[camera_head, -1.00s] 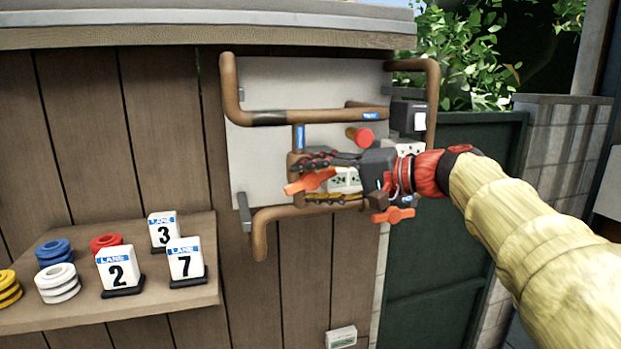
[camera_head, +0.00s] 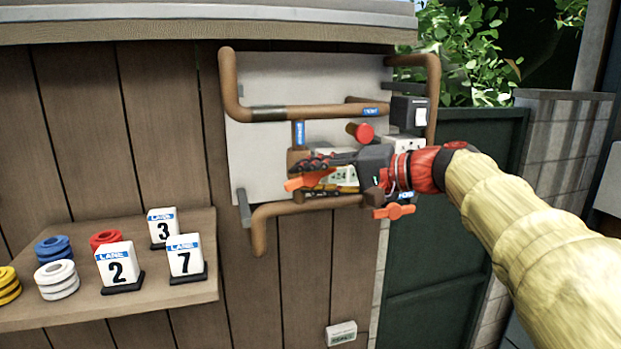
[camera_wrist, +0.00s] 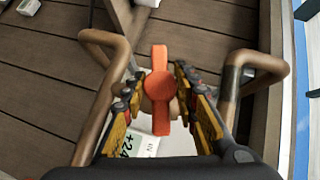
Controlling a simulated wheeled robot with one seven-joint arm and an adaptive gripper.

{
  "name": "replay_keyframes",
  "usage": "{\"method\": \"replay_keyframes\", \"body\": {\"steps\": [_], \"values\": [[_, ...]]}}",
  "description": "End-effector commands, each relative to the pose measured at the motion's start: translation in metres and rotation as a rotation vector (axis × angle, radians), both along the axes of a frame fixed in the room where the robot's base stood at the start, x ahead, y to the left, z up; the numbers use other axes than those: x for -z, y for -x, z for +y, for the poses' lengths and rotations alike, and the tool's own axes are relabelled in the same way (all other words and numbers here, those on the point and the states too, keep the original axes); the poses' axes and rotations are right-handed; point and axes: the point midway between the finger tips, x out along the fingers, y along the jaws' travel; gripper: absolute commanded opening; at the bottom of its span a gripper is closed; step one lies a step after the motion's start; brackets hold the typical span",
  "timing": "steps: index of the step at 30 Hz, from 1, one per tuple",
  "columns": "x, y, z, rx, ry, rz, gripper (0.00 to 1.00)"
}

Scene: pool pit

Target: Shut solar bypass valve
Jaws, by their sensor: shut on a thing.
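An orange valve handle (camera_head: 308,181) sits on the brown pipework at the left of my gripper in the head view. In the wrist view the handle (camera_wrist: 160,88) stands lengthwise up the picture, between the two fingers. My gripper (camera_head: 322,177) reaches in from the right and is shut on this handle; its fingers (camera_wrist: 162,100) lie on either side of it. A blue label (camera_head: 299,133) is on the short upright pipe above; its text is too small to read. A second orange handle (camera_head: 393,211) is lower right, below my wrist. My gripper partly hides the valve body.
A red round knob (camera_head: 365,133), a black switch box (camera_head: 408,112) and a white outlet (camera_head: 405,144) are close above my wrist. Brown pipes (camera_head: 232,85) frame the grey panel (camera_head: 265,160). A shelf (camera_head: 170,300) at left holds lane markers and coloured rings.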

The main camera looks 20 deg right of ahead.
Motion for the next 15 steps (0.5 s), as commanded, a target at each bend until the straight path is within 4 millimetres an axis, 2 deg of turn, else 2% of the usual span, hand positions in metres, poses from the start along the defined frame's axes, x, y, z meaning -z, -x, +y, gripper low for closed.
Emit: {"method": "replay_keyframes", "body": {"steps": [3, 8, 15], "values": [[0.0008, 0.0001, 0.0, -0.001, 0.0, 0.002, 0.04], [0.0028, 0.0001, 0.0001, -0.001, -0.013, 0.001, 0.04], [0.0074, -0.0001, -0.0002, 0.001, -0.132, 0.001, 0.04]]}}
